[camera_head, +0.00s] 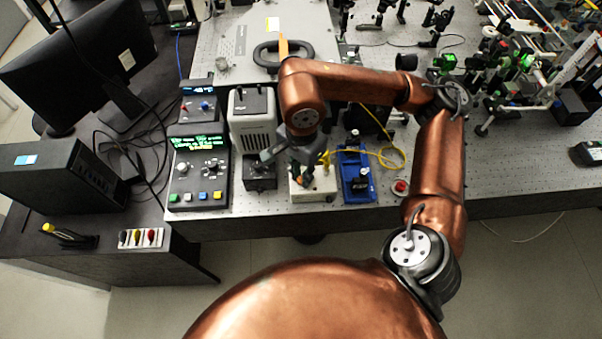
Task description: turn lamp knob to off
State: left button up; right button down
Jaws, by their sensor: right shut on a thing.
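My right arm comes in from the right and bends down over the instruments at the front of the bench. Its dark gripper (303,181) points down at a small cream box (325,187) and is shut. The lamp knob itself is hidden by the fingers, and its position cannot be read. A pale grey vented housing (253,129) with a black top handle stands just left of the gripper, with a small black box (260,178) in front of it. My left gripper is not in view.
A black control unit (197,193) with a lit green display and coloured buttons stands on the left. A blue mount (357,184) and a red button (400,187) lie to the right, near a yellow cable (389,154). A monitor (82,63) and optics (508,62) stand farther out.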

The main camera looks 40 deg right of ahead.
jog(key=c, duration=1.8)
grip_release()
jog(key=shift+c, duration=0.2)
notch_tip(320, 180, up, 12)
